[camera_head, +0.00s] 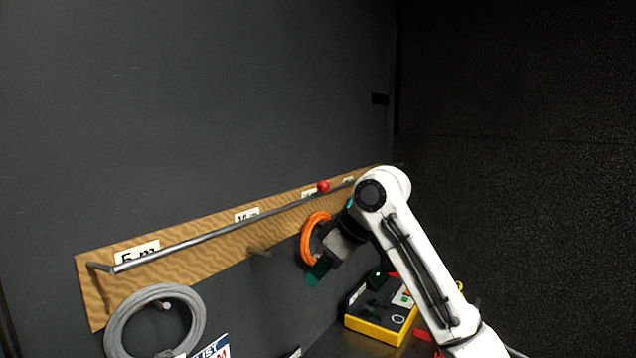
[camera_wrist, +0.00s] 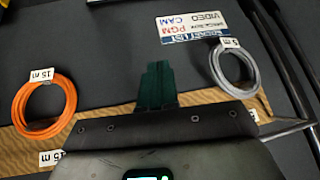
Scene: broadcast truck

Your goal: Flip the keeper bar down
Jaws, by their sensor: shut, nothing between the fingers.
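The keeper bar (camera_head: 200,238) is a long grey metal rod running along the upper part of a wooden peg board (camera_head: 190,256), standing out in front of it. A bent arm at its left end meets the board. A red ball knob (camera_head: 323,186) sits near its right end. My gripper (camera_head: 318,270) is below the bar's right part, beside the orange cable coil (camera_head: 308,245), apart from the bar. Its green fingers are together and empty; they also show in the wrist view (camera_wrist: 157,86). My arm hides the board's right end.
A grey cable coil (camera_head: 110,327) hangs at the left under the "5 m" label (camera_head: 139,253). A yellow-edged case (camera_head: 375,334) lies below my gripper. A printed sign (camera_wrist: 190,28) shows in the wrist view. The wall above the board is clear.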

